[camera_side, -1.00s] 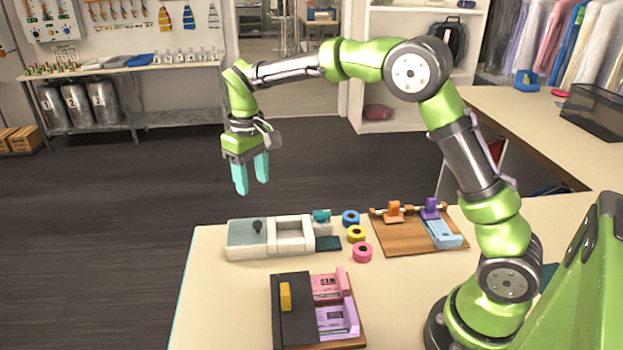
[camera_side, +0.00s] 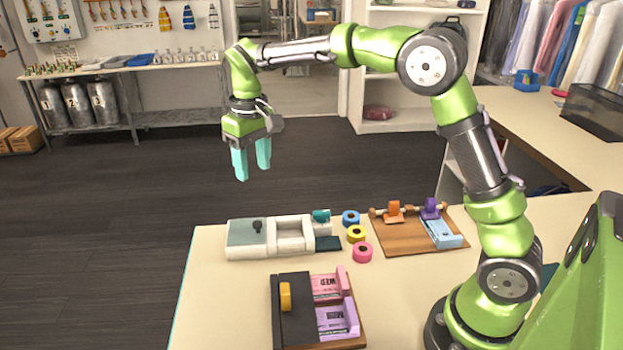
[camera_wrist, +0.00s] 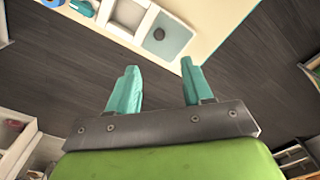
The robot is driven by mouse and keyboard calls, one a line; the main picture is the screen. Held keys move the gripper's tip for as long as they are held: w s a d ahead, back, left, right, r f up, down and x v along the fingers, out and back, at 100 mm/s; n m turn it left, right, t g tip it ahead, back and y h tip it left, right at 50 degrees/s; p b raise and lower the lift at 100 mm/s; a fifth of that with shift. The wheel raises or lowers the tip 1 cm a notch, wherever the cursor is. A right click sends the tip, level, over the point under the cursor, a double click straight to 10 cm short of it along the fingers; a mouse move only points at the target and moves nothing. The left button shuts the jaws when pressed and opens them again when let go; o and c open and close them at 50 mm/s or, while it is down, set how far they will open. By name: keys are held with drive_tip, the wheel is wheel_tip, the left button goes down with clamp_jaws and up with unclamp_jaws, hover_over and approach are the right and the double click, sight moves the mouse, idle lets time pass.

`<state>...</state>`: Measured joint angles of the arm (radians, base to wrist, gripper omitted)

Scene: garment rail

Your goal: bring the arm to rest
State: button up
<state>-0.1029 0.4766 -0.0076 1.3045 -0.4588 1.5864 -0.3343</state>
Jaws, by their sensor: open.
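My gripper (camera_side: 252,160) hangs high in the air with its cyan fingers pointing down, beyond the far left edge of the near table. The fingers are apart and nothing is between them. The wrist view also shows my gripper (camera_wrist: 158,85) open and empty, with dark floor behind the fingers. My arm reaches out from its base at the right, bent over the table.
On the table (camera_side: 215,300) are a white-grey tray unit (camera_side: 247,240), blue (camera_side: 351,217), yellow (camera_side: 356,233) and pink rolls (camera_side: 362,253), a wooden board (camera_side: 402,240) with coloured holders, and a dark stand (camera_side: 293,320) with pink and purple cards. The space around my gripper is clear.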

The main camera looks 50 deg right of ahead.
drive_tip(key=s+r+m+t+y, duration=0.1)
drive_tip(key=s+t, duration=0.2)
drive_tip(key=s, duration=0.9)
drive_tip(key=s+d+r+m+t, duration=0.1)
drive_tip(key=s+r+m+t, duration=0.1)
drive_tip(key=s, duration=1)
drive_tip(key=shift+s+d+r+m+t+y, duration=0.2)
drive_tip(key=shift+d+m+t+y, duration=0.15)
drive_tip(key=shift+t, duration=0.55)
